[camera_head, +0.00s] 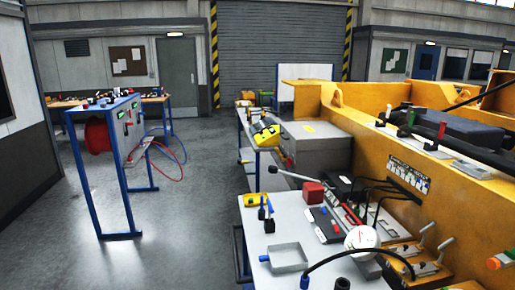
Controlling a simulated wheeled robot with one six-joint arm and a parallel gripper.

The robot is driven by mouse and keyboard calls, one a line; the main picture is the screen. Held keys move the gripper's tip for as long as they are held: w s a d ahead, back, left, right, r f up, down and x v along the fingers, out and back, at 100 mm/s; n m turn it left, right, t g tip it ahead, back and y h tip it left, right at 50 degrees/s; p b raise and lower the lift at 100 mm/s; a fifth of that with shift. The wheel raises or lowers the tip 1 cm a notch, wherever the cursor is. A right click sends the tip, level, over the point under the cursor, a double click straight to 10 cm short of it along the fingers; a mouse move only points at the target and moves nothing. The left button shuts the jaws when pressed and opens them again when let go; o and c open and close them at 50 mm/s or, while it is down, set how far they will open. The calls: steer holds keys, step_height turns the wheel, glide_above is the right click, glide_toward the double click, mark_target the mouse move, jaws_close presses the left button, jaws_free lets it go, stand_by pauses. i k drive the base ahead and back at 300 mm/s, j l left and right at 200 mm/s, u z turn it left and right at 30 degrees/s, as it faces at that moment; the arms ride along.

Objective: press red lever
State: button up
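A red lever (441,130) stands upright on a pale plate on top of the large yellow casting (465,200) at the right. The red lever's handle is unobstructed in this view. My gripper does not show in the camera_head view.
A grey workbench (318,262) in front of the casting holds a red block (313,193), a shallow metal tray (288,257), cables and toggle clamps (420,236). A blue-framed stand (117,150) is at left. The grey floor (190,225) between is clear.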

mark_target(334, 224)
steer(key=i+l+u, duration=0.1)
steer(key=i+l+z, duration=0.1)
steer(key=i, duration=0.35)
steer(key=i+l, duration=0.2)
steer(key=i, duration=0.2)
steer(key=z, duration=0.05)
